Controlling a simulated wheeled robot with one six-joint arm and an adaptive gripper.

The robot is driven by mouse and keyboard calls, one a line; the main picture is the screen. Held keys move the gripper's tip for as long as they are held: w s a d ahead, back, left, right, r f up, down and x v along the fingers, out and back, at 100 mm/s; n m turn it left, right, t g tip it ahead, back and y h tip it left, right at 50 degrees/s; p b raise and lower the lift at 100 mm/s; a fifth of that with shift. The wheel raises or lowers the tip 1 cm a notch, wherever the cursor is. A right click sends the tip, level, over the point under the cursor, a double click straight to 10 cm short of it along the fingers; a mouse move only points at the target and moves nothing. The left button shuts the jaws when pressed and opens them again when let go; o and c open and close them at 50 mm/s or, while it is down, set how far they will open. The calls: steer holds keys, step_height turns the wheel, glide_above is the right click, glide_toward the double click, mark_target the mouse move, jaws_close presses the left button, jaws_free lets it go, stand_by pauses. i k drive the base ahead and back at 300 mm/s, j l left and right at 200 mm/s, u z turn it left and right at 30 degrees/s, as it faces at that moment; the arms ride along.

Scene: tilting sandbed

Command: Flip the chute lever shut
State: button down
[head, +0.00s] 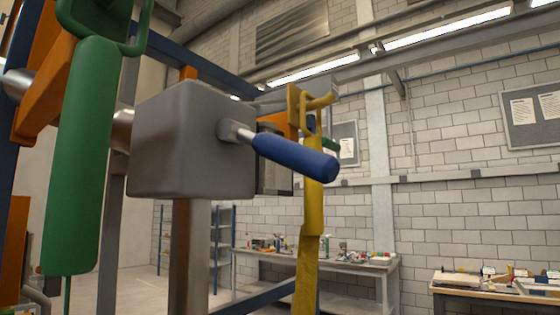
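A lever with a blue grip (293,155) sticks out from a grey box (172,145) on a metal post. It points right and slightly down. A large green handle (83,155) hangs upright at the left, close to the camera. No label shows which of these is the chute lever, and I cannot tell its open or shut position. The chute itself cannot be made out. My gripper is not in view.
A yellow strap (307,255) hangs from a yellow bracket (300,108) behind the blue grip. Orange and blue frame members stand at the left. Workbenches (385,265) with clutter stand far back along a block wall. Open floor shows low between the posts.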

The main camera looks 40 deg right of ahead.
mark_target(323, 168)
steer(key=k+j, duration=0.2)
steer(key=j, duration=0.2)
steer(key=k+j+z, duration=0.1)
steer(key=k+j, duration=0.15)
steer(key=j, duration=0.2)
steer(key=k+j, duration=0.25)
steer(key=j, duration=0.15)
steer(key=i+z, duration=0.05)
